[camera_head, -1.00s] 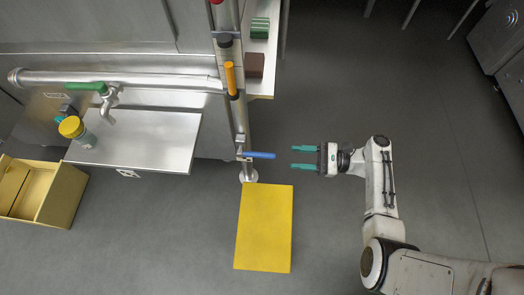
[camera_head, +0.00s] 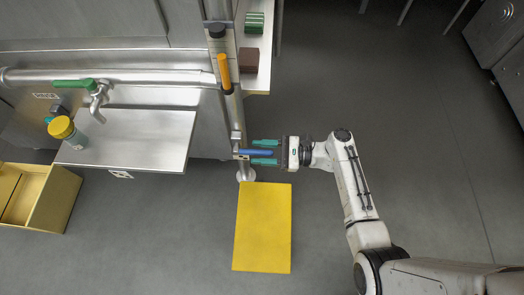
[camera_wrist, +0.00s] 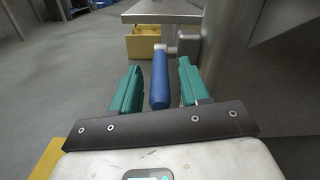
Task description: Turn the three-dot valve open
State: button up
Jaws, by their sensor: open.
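A blue valve lever (camera_head: 258,153) sticks out to the right from the lower part of the vertical pipe. My gripper (camera_head: 252,151) is open, with one teal finger on each side of this lever. In the wrist view the blue lever (camera_wrist: 160,80) lies between the fingers, with gaps on both sides. An orange lever (camera_head: 224,71) is higher on the same pipe. A green lever (camera_head: 73,85) sits on a tap at the left. No dots can be made out on the blue lever; the small tags are too small to read, so I cannot tell which valve has three dots.
A yellow mat (camera_head: 263,228) lies on the floor below the pipe. A steel shelf (camera_head: 150,140) at the left bears a yellow-capped jar (camera_head: 68,132). A yellow crate (camera_head: 55,200) stands at the far left. Brown and green blocks sit on a ledge above.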

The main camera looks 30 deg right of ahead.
grip_shut()
dwell(0.6)
